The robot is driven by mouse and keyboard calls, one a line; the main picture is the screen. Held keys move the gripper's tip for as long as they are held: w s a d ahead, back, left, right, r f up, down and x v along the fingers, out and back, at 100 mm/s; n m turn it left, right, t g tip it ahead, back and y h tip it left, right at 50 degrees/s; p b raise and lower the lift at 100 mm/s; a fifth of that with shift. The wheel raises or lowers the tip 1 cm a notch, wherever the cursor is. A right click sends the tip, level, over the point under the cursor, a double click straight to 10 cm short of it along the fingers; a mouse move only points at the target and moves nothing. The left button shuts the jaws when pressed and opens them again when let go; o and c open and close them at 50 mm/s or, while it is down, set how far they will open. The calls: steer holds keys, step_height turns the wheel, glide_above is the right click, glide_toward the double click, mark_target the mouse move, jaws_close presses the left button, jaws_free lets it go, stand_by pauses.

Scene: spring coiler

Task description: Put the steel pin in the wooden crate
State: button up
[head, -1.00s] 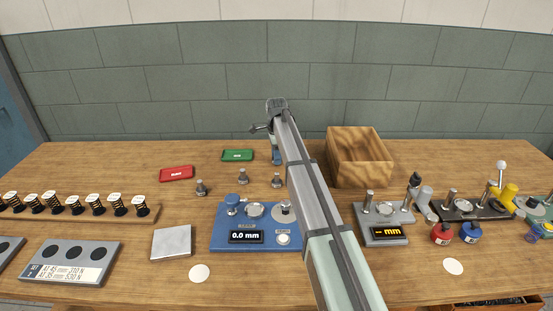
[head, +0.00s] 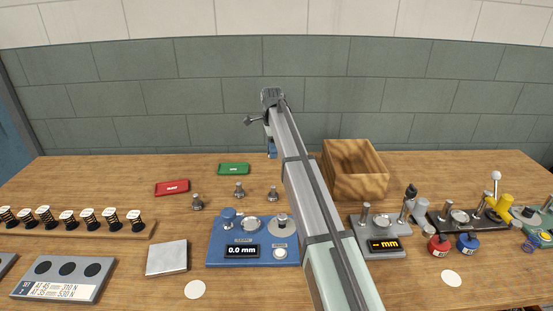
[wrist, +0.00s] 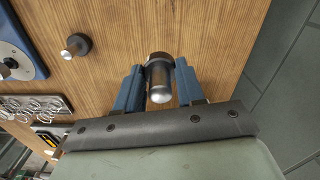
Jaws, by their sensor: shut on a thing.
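My gripper (wrist: 158,88) is shut on the steel pin (wrist: 160,76), a dark cylinder with a bright rounded end facing the wrist camera. A blue finger presses on each side of it. In the head view my gripper (head: 271,151) is above the back of the table, left of the wooden crate (head: 362,188); the pin is hidden there behind my arm. The crate is open-topped and stands at the back, right of my arm. I cannot see its floor clearly.
A blue gauge (head: 225,250) and grey gauge (head: 380,240) stand in front. A rack of springs (head: 70,225) is far left. A tiled wall (head: 180,100) rises behind.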

steer(key=r, duration=0.5)
steer(key=d+r, duration=0.1)
steer(key=r, duration=0.1)
steer(key=shift+r, duration=0.35)
steer(key=d, duration=1.5)
glide_above(351, 170)
steer(key=s+a, duration=0.2)
steer(key=s, duration=0.3)
steer(key=shift+s+d+f, duration=0.1)
steer(key=shift+s+f, duration=0.05)
steer(key=shift+f, duration=7.45)
steer(key=shift+f, duration=0.1)
steer(key=o, duration=1.1)
steer(key=shift+o, duration=0.2)
